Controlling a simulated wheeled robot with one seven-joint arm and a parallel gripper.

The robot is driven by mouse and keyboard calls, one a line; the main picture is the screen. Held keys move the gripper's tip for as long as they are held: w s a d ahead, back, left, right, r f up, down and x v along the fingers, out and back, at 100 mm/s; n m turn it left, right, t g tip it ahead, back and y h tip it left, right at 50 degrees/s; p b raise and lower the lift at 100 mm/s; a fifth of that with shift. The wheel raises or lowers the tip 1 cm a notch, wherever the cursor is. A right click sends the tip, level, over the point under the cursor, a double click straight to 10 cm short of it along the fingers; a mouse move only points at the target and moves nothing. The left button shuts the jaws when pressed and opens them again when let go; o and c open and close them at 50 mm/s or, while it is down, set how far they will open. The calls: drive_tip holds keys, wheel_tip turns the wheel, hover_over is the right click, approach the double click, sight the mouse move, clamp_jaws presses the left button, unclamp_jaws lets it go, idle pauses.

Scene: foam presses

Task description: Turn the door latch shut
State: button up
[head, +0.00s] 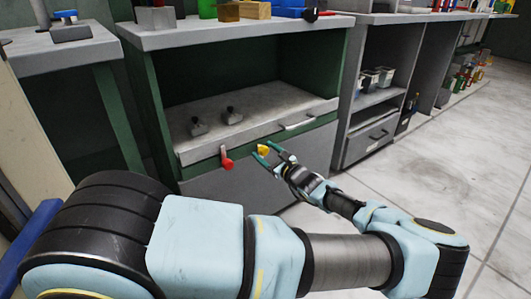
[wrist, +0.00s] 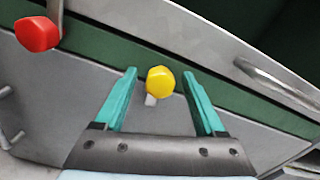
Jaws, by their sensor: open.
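A lever with a red end (head: 226,162) sits on the front of the green and grey cabinet, its pale stem running up from the red end. It also shows at the upper left of the wrist view (wrist: 38,34). A yellow knob (head: 263,149) is to its right, and in the wrist view the yellow knob (wrist: 160,80) has a short pale stub below it. My gripper (head: 267,154) is open at the cabinet front. In the wrist view its teal fingers (wrist: 160,76) lie on either side of the yellow knob, with gaps showing. I cannot tell which part is the door latch.
A grey bar handle (head: 297,122) is right of the yellow knob. Two small dark-topped pieces (head: 232,115) rest on the grey shelf above. The cabinet top (head: 190,38) holds several blocks. Another cabinet with a drawer (head: 368,143) stands right. Floor at the right is clear.

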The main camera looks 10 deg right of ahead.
drive_tip(key=shift+c, duration=0.4)
clamp_jaws()
drive_tip(key=shift+r+p, duration=0.15)
drive_tip(key=shift+p, duration=0.35)
drive_tip(key=shift+m+p, duration=0.45)
drive_tip(key=shift+m, duration=0.25)
drive_tip(key=shift+f, duration=0.2)
drive_tip(key=shift+o, duration=0.4)
unclamp_jaws()
